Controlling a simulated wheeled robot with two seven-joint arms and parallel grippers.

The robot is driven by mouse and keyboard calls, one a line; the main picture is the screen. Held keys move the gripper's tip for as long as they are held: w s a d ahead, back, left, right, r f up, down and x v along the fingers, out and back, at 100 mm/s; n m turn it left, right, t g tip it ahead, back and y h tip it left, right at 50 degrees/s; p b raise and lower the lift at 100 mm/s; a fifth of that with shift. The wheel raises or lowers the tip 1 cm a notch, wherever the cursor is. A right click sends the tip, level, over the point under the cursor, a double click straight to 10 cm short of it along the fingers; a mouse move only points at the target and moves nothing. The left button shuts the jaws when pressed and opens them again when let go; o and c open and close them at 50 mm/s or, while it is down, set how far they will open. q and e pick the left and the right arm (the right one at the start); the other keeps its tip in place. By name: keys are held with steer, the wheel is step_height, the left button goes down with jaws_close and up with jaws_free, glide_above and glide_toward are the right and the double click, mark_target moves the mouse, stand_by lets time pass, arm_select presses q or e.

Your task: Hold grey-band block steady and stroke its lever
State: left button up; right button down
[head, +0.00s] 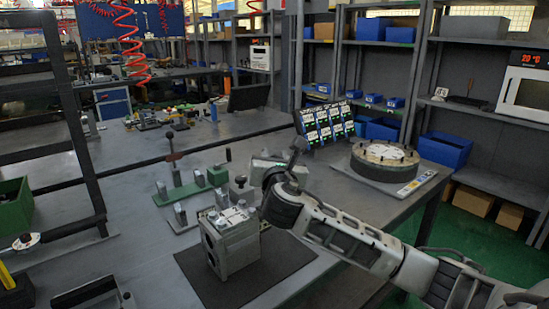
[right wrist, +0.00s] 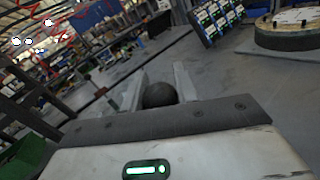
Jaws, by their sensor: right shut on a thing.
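A grey metal block (head: 231,246) stands upright on a black mat (head: 262,277) in the head view, with a round port on its side and small fittings on top. I cannot make out a distinct band on it. A black ball knob (head: 240,180) shows just above and behind its top. My right gripper (head: 242,189) comes in from the right and is shut on this lever knob. In the right wrist view the knob (right wrist: 159,95) sits between the two grey fingers (right wrist: 157,92). The lever's stem is mostly hidden. My left gripper is not in view.
A green fixture (head: 183,194) with upright grey posts and a lever stands behind and left of the block. A round drum-like part (head: 385,158) lies at the right of the table. A green bin (head: 15,207) is at the far left. Bare table lies left of the mat.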

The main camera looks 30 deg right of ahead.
steer(key=c, duration=1)
jaws_free()
steer(key=v, duration=1.2)
